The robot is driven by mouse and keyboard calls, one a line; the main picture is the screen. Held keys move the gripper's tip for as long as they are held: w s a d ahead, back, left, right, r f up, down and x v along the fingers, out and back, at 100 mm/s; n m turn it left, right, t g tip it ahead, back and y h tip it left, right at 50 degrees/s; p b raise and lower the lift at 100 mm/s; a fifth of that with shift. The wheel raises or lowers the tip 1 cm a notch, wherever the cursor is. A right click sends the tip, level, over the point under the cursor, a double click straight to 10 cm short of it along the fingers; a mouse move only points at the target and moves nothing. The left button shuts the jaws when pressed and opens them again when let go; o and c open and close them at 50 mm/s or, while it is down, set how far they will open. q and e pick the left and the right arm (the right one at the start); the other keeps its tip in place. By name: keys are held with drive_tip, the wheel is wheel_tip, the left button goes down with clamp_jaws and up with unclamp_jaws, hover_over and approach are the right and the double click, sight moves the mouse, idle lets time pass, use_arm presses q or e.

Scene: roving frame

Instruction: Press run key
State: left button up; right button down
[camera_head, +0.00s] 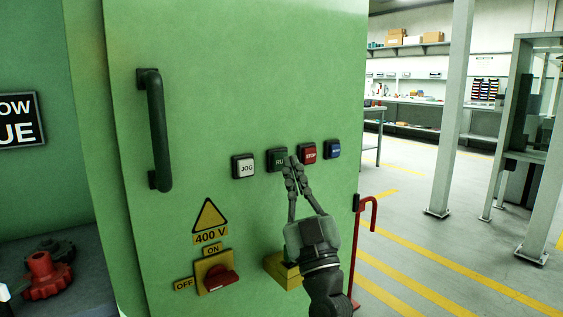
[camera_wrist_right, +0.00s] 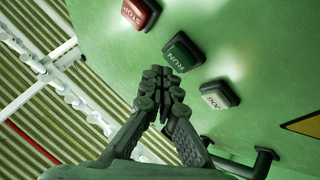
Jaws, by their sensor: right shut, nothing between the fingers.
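The green RUN key (camera_head: 275,159) sits on the green cabinet door (camera_head: 220,90), between the white JOG key (camera_head: 243,166) and the red STOP key (camera_head: 308,153). My right gripper (camera_head: 292,161) is shut and empty, its fingertips overlapping the right part of the RUN key in the head view. In the right wrist view the RUN key (camera_wrist_right: 183,52) shows whole, just beyond the shut fingertips (camera_wrist_right: 160,74). I cannot tell whether the tips touch it. My left gripper is not in view.
A blue key (camera_head: 334,149) is at the right end of the row. A dark handle (camera_head: 156,130) stands out on the left of the door. A red rotary switch (camera_head: 220,278) is below. Open floor (camera_head: 410,240) lies to the right, with a red bent post (camera_head: 368,215) close by.

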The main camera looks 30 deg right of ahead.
idle(0.3)
drive_tip(key=shift+w, duration=0.1)
idle(0.4)
drive_tip(key=shift+w, duration=0.3)
drive_tip(key=shift+w+p, duration=0.3)
drive_tip(key=shift+w, duration=0.1)
idle(0.6)
idle(0.3)
drive_tip(key=shift+s, duration=0.85)
